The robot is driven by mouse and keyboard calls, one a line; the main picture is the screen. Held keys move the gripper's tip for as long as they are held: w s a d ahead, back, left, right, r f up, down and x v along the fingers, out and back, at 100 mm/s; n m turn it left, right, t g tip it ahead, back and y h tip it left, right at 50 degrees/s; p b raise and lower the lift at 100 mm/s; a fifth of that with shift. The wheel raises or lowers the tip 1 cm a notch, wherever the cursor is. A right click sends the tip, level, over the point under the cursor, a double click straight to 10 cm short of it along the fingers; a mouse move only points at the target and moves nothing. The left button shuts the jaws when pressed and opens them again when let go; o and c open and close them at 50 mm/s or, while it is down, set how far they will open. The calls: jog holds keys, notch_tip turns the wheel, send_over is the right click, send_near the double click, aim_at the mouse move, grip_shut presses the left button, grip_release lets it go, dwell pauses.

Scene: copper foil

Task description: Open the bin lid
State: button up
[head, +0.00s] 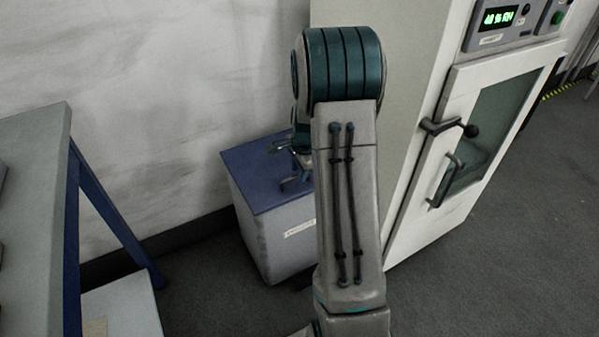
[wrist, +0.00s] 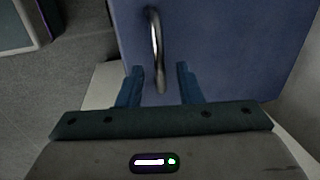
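The bin (head: 275,225) is a pale grey box on the floor against the wall, with a label on its front. Its blue lid (head: 258,180) lies flat and closed on top. In the wrist view the blue lid (wrist: 230,45) fills the upper right, with a curved metal handle (wrist: 157,50) on it. My gripper (wrist: 158,72) is open, its two blue fingers apart, with the lower end of the handle between them in the picture. I cannot tell whether they touch it. In the head view my arm hides part of the lid and most of the gripper.
A white cabinet (head: 420,175) with a glass door and dark handles stands right of the bin. A grey table (head: 35,200) with blue legs is at the left. Dark floor (head: 215,295) is clear between table and bin. The wall (head: 180,100) is close behind.

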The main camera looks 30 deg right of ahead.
jog(key=shift+f, duration=0.1)
grip_shut()
